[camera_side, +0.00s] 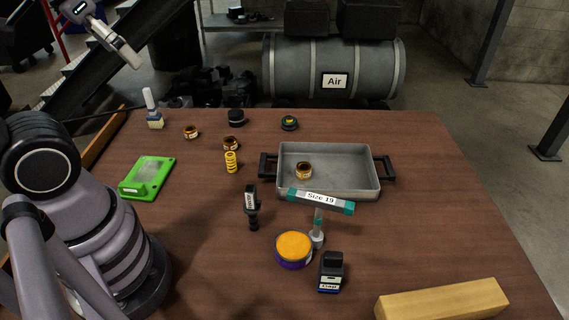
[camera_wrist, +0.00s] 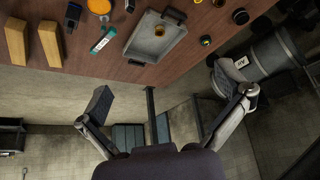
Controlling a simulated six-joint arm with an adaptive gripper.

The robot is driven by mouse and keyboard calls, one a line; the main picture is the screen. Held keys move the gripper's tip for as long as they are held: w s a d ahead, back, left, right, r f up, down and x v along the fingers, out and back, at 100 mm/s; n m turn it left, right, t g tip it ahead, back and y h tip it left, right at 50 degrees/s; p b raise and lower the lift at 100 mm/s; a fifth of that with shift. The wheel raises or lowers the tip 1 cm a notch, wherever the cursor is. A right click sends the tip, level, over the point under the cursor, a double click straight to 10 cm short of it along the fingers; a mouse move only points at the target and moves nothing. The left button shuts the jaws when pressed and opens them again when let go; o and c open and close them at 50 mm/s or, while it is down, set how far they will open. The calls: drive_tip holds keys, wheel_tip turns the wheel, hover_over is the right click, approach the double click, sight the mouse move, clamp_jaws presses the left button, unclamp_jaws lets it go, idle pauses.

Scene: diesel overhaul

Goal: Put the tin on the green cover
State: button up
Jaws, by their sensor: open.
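The round tin (camera_side: 294,249), purple-sided with an orange top, stands upright on the table near the front middle. It also shows at the top edge of the wrist view (camera_wrist: 98,6), partly cut off. The bright green cover (camera_side: 148,178) lies flat on the table's left side, left of the tin and well apart from it. My gripper (camera_wrist: 166,90) is open, with its two fingers spread wide and nothing between them. In the side view, part of it shows at the upper left, raised high and far from both the tin and the cover.
A grey tray (camera_side: 340,158) holding a brown-gold ring (camera_side: 304,170) stands behind the tin. A "Size 19" tool (camera_side: 318,208), a dark bottle (camera_side: 331,271) and a black tool (camera_side: 252,207) stand around the tin. A yellow spring (camera_side: 231,162) is right of the cover. A wooden block (camera_side: 443,300) lies front right.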

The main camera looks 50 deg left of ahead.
drive_tip(key=shift+s, duration=0.1)
idle(0.3)
drive_tip(key=w+d+f+m, duration=0.15)
drive_tip(key=w+f, duration=0.25)
drive_tip(key=w, duration=0.4)
drive_tip(key=m+g+h, duration=0.3)
drive_tip(key=m+h, duration=0.1)
drive_tip(key=m, duration=0.5)
approach(293, 245)
drive_tip(key=x, duration=0.2)
drive_tip(key=shift+w+d+f, duration=0.15)
drive_tip(key=shift+w+f, duration=0.05)
drive_tip(key=shift+s+d+f, duration=0.1)
drive_tip(key=shift+d+f, duration=0.05)
drive_tip(key=shift+f, duration=0.15)
drive_tip(key=x, duration=0.7)
drive_tip(key=shift+f, duration=0.2)
